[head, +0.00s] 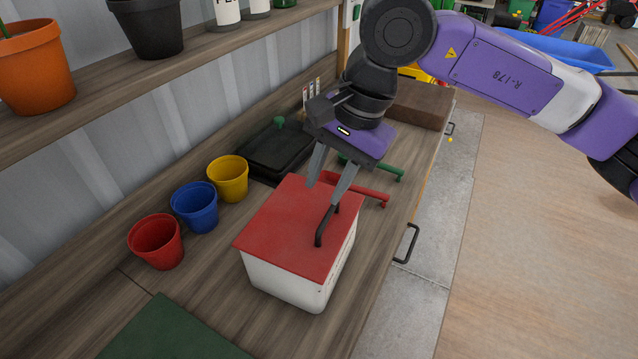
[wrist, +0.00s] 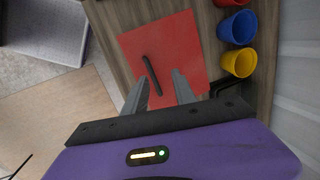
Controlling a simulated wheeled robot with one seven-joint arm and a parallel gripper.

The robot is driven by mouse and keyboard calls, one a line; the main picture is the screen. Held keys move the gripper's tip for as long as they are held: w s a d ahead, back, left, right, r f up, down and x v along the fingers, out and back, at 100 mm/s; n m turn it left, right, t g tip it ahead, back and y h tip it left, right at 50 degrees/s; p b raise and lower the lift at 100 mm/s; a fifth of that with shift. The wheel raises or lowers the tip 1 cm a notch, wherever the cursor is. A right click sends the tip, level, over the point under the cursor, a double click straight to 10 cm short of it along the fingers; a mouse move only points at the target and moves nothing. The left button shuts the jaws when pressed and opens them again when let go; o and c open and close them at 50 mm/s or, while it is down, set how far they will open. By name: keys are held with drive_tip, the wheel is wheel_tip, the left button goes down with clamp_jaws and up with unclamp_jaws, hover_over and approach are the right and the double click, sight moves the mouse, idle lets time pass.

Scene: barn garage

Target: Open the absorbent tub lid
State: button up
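The absorbent tub is a white box (head: 284,282) with a flat red lid (head: 290,229), standing on the wooden bench. The lid lies closed on it, and also shows in the wrist view (wrist: 176,38). A black bar handle (head: 321,232) stands up near the lid's right edge; in the wrist view the handle (wrist: 152,76) lies beyond the fingertips. My gripper (head: 322,195) is open and empty, its fingers pointing down over the far part of the lid. In the wrist view its fingertips (wrist: 161,80) are spread, with the handle toward the left finger. I cannot tell the exact height above the lid.
Red (head: 156,241), blue (head: 195,207) and yellow (head: 228,178) pots stand left of the tub. A black tray (head: 272,150), a red tool (head: 370,191) and a green tool (head: 385,169) lie behind it. A green mat (head: 165,335) lies in front. A shelf (head: 110,72) overhangs the left.

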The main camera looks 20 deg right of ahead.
sight(328, 215)
drive_tip(key=shift+n+h, duration=0.6)
drive_tip(key=shift+w+d+f+p, duration=0.2)
drive_tip(key=shift+d+f+p, duration=0.1)
drive_tip(key=shift+f, duration=1.05)
drive_tip(key=shift+w+d+f+p, duration=0.15)
drive_tip(key=shift+f+p, duration=0.15)
drive_tip(key=shift+f, duration=1)
drive_tip(key=shift+w+d+f+p, duration=0.2)
drive_tip(key=shift+d+f+p, duration=0.1)
drive_tip(key=shift+f, duration=1.05)
clamp_jaws()
